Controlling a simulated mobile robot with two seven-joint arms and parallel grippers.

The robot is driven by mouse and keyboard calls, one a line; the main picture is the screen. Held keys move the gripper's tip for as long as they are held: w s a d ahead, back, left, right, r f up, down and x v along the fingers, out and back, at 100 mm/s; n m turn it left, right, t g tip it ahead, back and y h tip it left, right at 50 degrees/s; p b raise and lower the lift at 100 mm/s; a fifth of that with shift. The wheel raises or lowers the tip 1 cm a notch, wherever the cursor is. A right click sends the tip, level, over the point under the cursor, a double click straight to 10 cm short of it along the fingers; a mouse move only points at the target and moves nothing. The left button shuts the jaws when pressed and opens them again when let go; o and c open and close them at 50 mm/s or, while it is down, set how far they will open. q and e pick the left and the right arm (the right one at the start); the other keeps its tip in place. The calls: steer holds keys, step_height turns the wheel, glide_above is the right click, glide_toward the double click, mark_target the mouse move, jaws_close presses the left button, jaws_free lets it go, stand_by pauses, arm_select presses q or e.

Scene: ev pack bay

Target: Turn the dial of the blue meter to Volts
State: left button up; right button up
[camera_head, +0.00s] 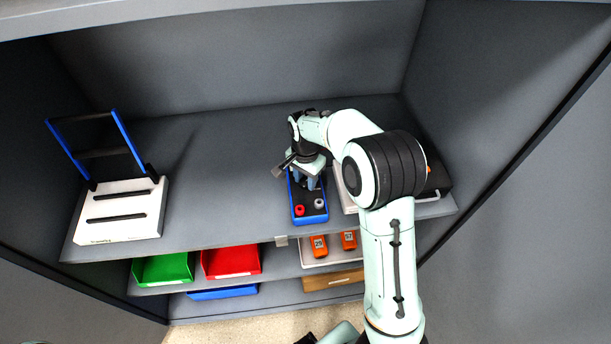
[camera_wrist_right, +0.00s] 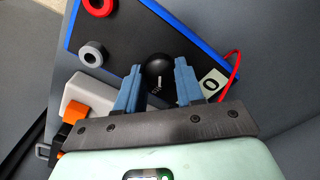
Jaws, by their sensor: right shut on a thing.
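The blue meter (camera_head: 310,220) lies on the upper shelf, a black face in a blue frame, with a red and a grey round socket at its near end. It also shows in the right wrist view (camera_wrist_right: 122,38). Its black round dial (camera_wrist_right: 157,71) has a pale pointer mark and sits between the blue fingers of my right gripper (camera_wrist_right: 159,70). The gripper is shut on the dial. Any Volts mark is hidden or not readable. My left gripper is not seen.
A white case (camera_head: 118,212) with a blue-edged frame stands at the left of the shelf. Green (camera_head: 163,268) and red (camera_head: 231,261) bins and orange devices (camera_head: 319,247) sit below. A red lead (camera_wrist_right: 236,72) runs beside the meter. The shelf's middle is clear.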

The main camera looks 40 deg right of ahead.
mark_target(306, 182)
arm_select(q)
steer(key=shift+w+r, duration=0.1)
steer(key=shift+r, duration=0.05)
arm_select(e)
steer(key=shift+m, duration=0.3)
steer(key=o, duration=1)
steer(key=shift+o, duration=0.2)
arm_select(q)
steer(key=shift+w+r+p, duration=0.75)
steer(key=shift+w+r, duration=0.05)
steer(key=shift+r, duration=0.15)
arm_select(e)
step_height(306, 182, up, 13)
steer(key=shift+r, duration=0.2)
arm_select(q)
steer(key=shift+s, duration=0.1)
arm_select(e)
steer(key=shift+f, duration=0.1)
